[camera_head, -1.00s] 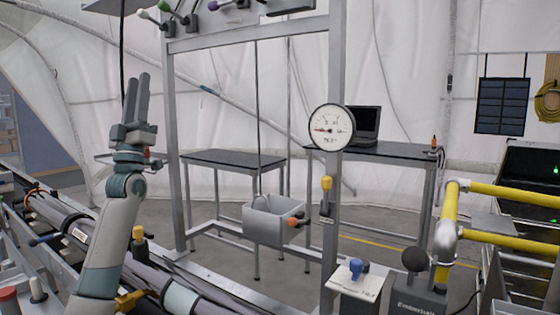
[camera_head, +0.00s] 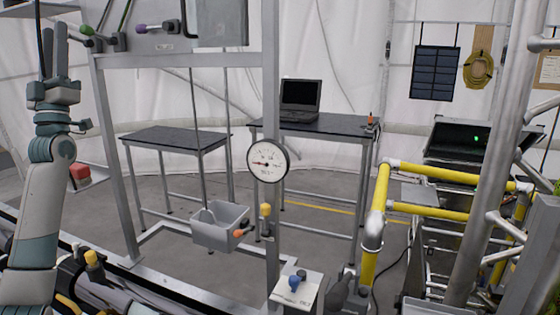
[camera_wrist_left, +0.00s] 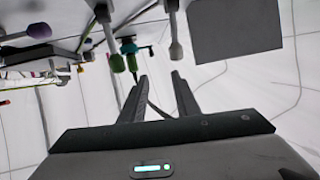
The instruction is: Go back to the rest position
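My left gripper (camera_head: 53,28) points straight up at the left edge of the head view, on a raised grey and teal arm. In the left wrist view its two fingers (camera_wrist_left: 160,76) stand apart with an empty gap between them. Nothing is held. Beyond the fingertips in that view are hanging levers with green, purple and orange ends (camera_wrist_left: 118,62). My right gripper is in neither view.
A metal frame (camera_head: 272,100) carries levers above, a round gauge (camera_head: 267,160) and a grey bin (camera_head: 220,225). Two dark tables (camera_head: 175,138) stand behind, the farther one bearing a laptop (camera_head: 300,98). Yellow pipes (camera_head: 440,174) and a metal post (camera_head: 490,140) are at right.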

